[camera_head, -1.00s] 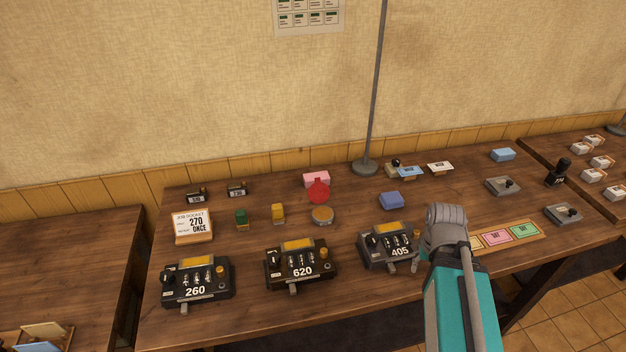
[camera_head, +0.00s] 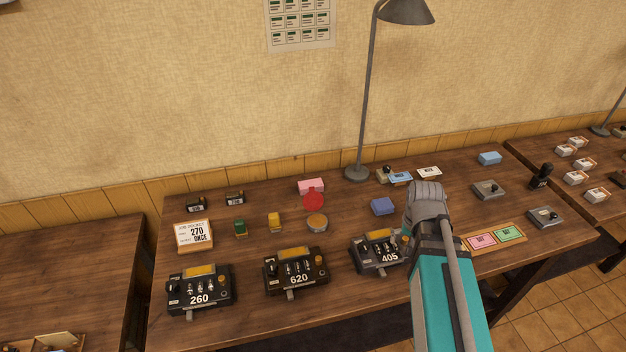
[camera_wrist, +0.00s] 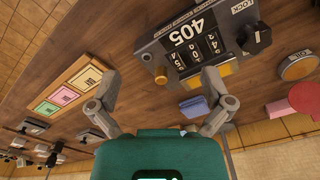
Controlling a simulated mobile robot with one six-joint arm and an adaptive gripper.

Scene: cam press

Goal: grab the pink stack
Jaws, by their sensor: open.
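The pink stack (camera_head: 311,185) lies at the back of the table, left of the lamp base, partly behind a round red object (camera_head: 313,200). In the wrist view the pink stack (camera_wrist: 262,131) shows at the lower right, beyond my right finger. My gripper (camera_wrist: 158,112) is open and empty, its two fingers spread wide over the table. In the head view my arm covers most of the gripper, near the black machine marked 405 (camera_head: 378,252). The gripper is to the right of the pink stack and nearer the front, apart from it.
Black machines marked 620 (camera_head: 296,271) and 260 (camera_head: 200,289) stand along the front. A blue stack (camera_head: 383,206) and a round tin (camera_head: 317,222) lie between. The lamp (camera_head: 357,173) stands behind. A tray of coloured cards (camera_head: 495,238) is at right.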

